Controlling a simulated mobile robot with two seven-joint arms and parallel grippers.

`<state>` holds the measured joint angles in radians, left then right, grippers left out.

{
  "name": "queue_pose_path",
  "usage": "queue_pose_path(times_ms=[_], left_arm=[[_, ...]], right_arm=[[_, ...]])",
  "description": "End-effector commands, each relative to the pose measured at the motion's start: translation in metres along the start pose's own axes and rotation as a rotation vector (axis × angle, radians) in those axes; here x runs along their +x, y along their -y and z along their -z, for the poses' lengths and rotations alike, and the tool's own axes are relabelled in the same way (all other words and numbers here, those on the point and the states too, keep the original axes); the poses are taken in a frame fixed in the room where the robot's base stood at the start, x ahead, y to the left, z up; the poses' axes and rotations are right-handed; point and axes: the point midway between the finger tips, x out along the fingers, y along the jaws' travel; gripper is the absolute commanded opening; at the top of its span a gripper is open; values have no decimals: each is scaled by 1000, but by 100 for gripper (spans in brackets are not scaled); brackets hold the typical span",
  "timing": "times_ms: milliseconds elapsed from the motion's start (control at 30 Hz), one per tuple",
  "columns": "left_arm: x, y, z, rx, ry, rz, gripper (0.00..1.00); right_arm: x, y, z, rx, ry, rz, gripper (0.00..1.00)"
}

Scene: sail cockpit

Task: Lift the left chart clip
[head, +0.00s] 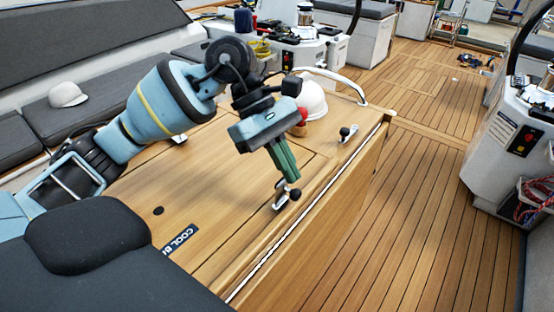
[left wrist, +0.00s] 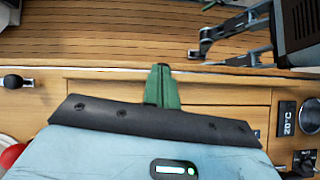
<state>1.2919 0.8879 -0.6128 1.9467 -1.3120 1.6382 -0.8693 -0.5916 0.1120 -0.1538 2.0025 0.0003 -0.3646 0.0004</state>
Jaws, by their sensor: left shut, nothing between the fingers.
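The left chart clip (head: 281,203), a small silver fitting with a black knob, is on the wooden cool-box top near its long edge. My left gripper (head: 290,180) points down with its green fingers shut and empty, their tips at or just above this clip in the head view. I cannot tell whether they touch it. In the left wrist view the shut fingers (left wrist: 162,85) show in the middle, and this clip cannot be made out clearly. A second, similar clip (head: 347,135) stands farther along the edge; it also shows in the left wrist view (left wrist: 27,83).
A white domed object (head: 313,99) and a red ball (head: 303,117) are behind my gripper. A white cap (head: 67,94) lies on the left bench. Grey metal parts (left wrist: 235,30) show at the upper right of the left wrist view. The wooden deck (head: 400,190) is mostly clear.

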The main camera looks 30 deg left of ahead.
Motion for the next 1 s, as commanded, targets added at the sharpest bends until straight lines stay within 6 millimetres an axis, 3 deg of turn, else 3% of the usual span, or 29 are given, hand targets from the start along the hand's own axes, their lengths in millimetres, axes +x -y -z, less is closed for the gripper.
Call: queue_pose_path(times_ms=[167, 400, 1000], left_arm=[[10, -2, -10, 2, 1, 0, 0], [20, -4, -19, 0, -152, 22, 0], [32, -5, -21, -11, -277, 44, 0]], right_arm=[[-1, 0, 2, 0, -3, 0, 36], [-4, 1, 6, 3, -7, -1, 36], [-8, 1, 2, 3, 1, -1, 36]])
